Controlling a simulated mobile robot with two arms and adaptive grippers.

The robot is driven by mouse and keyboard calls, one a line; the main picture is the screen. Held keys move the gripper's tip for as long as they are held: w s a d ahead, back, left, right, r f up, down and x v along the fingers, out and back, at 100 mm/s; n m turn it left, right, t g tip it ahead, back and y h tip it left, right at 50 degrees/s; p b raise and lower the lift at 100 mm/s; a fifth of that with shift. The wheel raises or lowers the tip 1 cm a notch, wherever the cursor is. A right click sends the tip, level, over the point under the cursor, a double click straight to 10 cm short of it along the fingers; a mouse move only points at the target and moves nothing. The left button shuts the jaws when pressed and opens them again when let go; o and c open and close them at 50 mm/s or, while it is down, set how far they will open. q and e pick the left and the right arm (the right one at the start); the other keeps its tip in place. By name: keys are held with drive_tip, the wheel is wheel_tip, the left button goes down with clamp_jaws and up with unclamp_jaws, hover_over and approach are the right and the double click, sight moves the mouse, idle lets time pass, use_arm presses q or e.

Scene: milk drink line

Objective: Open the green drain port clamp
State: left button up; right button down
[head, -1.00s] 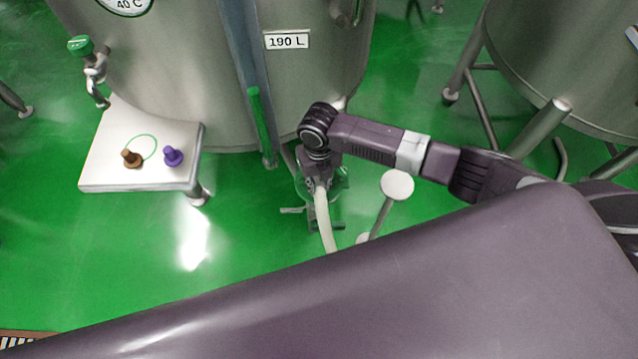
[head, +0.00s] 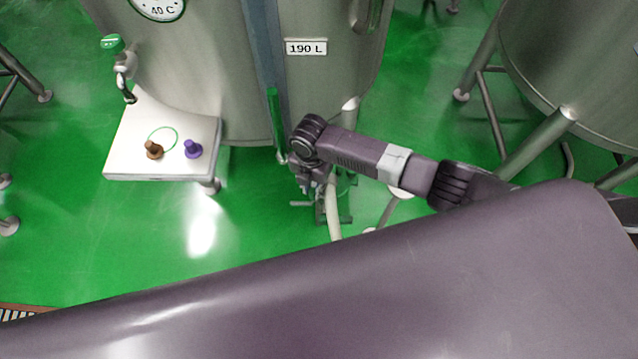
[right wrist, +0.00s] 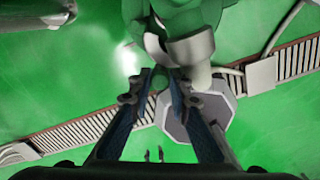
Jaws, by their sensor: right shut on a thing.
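The green drain port clamp (right wrist: 188,16) shows at the top middle of the right wrist view, beside a grey metal pipe piece (right wrist: 190,47). My right gripper (right wrist: 166,84) is just below it, its two fingers close together on a small green part that looks like the clamp's handle. The fingers hide most of that part. In the head view my right gripper (head: 312,180) is low in front of the tank, and it and the wrist hide the clamp. My left gripper is not in view.
The large steel tank (head: 225,90) stands behind my right gripper. A pale hose (head: 334,218) runs down beside it. A small white table (head: 125,160) at left holds a brown fitting (head: 153,150), a purple fitting (head: 193,149) and a green ring (head: 163,128).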

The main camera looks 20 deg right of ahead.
drive_tip(key=shift+w+a+r+m+p, duration=0.15)
drive_tip(key=shift+w+a+m, duration=0.4)
drive_tip(key=shift+m, duration=0.7)
drive_tip(key=shift+w+a+f+m+p, duration=0.15)
drive_tip(key=shift+w+a+m, duration=0.2)
drive_tip(key=shift+a+m, duration=0.7)
drive_tip(key=shift+w+a+r+m+p, duration=0.15)
drive_tip(key=shift+w+a+m, duration=0.25)
drive_tip(key=shift+m, duration=1.1)
drive_tip(key=shift+w, duration=0.1)
drive_tip(key=c, duration=1.8)
unclamp_jaws()
wheel_tip(320, 180, up, 12)
